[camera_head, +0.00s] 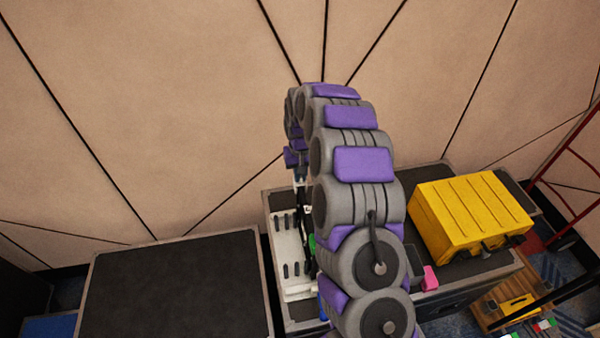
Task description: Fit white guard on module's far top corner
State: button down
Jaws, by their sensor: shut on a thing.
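My arm, grey with purple pads, arches up from the bottom and bends down on its far side. My gripper (299,184) shows only in part at the far end, low over the back of the middle case. It is shut on a small white piece, taken as the white guard (299,179), mostly hidden by my arm. A pale tray or panel (290,255) with several dark upright pieces lies on the middle case (268,212). I cannot make out the module or its far top corner; my arm covers that area.
A black-topped case (170,290) stands at left with a clear top. A yellow toolbox (468,222) sits on the right part of the middle case, near a pink piece (430,278). A red ladder-like frame (570,155) stands at far right. A beige panelled wall (150,110) closes the back.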

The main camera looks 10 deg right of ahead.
jog(key=c, duration=0.6)
grip_release()
jog(key=shift+r, duration=0.1)
jog(key=shift+r+p, duration=1.1)
jog(key=shift+r, duration=2.85)
